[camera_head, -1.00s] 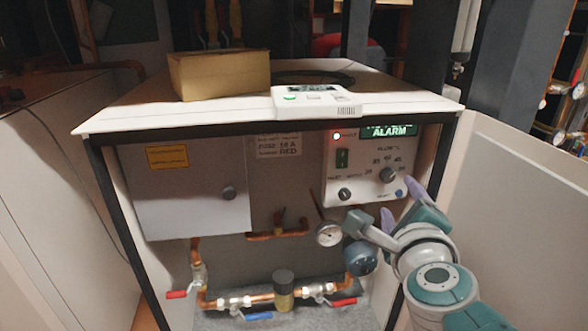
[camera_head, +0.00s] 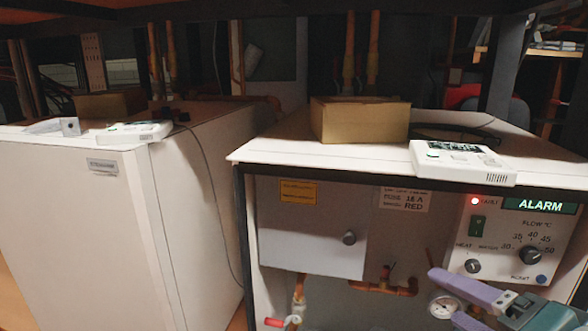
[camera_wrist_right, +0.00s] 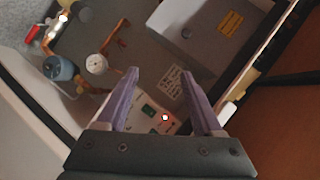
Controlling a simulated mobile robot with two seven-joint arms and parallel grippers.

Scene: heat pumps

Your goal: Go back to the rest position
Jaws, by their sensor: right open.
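My right gripper (camera_head: 446,296) is at the lower right in the head view, in front of the open heat pump cabinet (camera_head: 244,210). Its purple fingers are spread and empty, and they partly cover the pressure gauge (camera_head: 441,306). The wrist view shows the same open fingers (camera_wrist_right: 160,73) with nothing between them. The control panel (camera_head: 488,236) has a lit red lamp, an ALARM display and a large knob (camera_head: 529,254). My left gripper is not in view.
A cardboard box (camera_head: 360,121) and a white controller (camera_head: 462,162) lie on the cabinet top. A second, closed white unit (camera_head: 70,210) stands at the left, with another controller (camera_head: 135,132) on it. Copper pipes (camera_head: 383,287) run inside the open cabinet.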

